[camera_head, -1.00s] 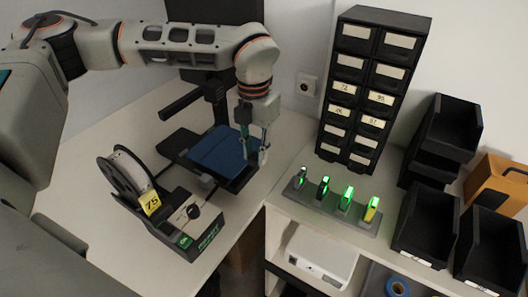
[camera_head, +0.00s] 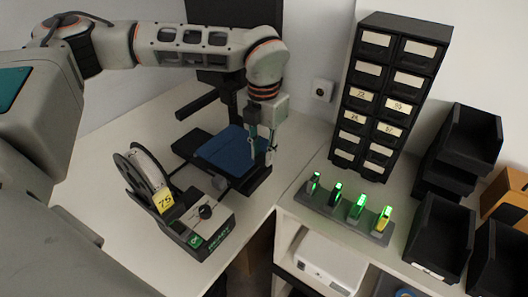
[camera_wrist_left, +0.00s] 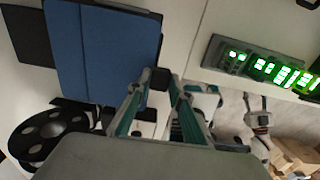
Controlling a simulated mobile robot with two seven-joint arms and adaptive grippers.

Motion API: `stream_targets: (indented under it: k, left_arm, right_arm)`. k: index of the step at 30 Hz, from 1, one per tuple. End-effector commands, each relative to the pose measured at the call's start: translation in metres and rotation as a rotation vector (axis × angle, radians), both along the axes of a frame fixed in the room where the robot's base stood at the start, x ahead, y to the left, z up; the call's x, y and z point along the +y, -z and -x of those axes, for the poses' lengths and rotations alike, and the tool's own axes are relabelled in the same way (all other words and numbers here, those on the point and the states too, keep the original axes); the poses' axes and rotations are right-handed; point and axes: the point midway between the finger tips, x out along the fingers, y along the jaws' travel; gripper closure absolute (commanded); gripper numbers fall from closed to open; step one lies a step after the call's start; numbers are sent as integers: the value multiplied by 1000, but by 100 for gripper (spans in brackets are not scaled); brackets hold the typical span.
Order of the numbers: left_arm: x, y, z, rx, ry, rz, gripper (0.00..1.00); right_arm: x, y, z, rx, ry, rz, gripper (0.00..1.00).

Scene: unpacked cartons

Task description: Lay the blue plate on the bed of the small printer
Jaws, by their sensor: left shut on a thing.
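The blue plate (camera_head: 228,149) is over the bed of the small black printer (camera_head: 184,147) in the head view. It looks nearly flat, but I cannot tell whether its whole underside touches the bed. It also shows at the upper left of the left wrist view (camera_wrist_left: 100,50). My left gripper (camera_head: 264,157) points down at the plate's right edge and is shut on it. Its fingers (camera_wrist_left: 162,88) show at that edge in the left wrist view. The fingers hide part of the edge.
A spool holder (camera_head: 150,181) with a control box stands in front of the printer. A rack with several green-lit items (camera_head: 340,215), a black drawer cabinet (camera_head: 385,95) and black bins (camera_head: 440,235) stand to the right.

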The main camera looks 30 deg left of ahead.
Motion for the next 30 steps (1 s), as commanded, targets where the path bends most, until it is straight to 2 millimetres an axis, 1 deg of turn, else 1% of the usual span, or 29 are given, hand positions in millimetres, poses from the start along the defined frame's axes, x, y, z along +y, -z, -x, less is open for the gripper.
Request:
stream_targets:
  k: [11, 30]
  left_arm:
    - [0, 1, 0, 0, 0, 0, 100]
    - [0, 18, 0, -1, 1, 0, 100]
  right_arm:
    - [0, 1, 0, -1, 0, 0, 60]
    - [0, 15, 1, 4, 0, 1, 60]
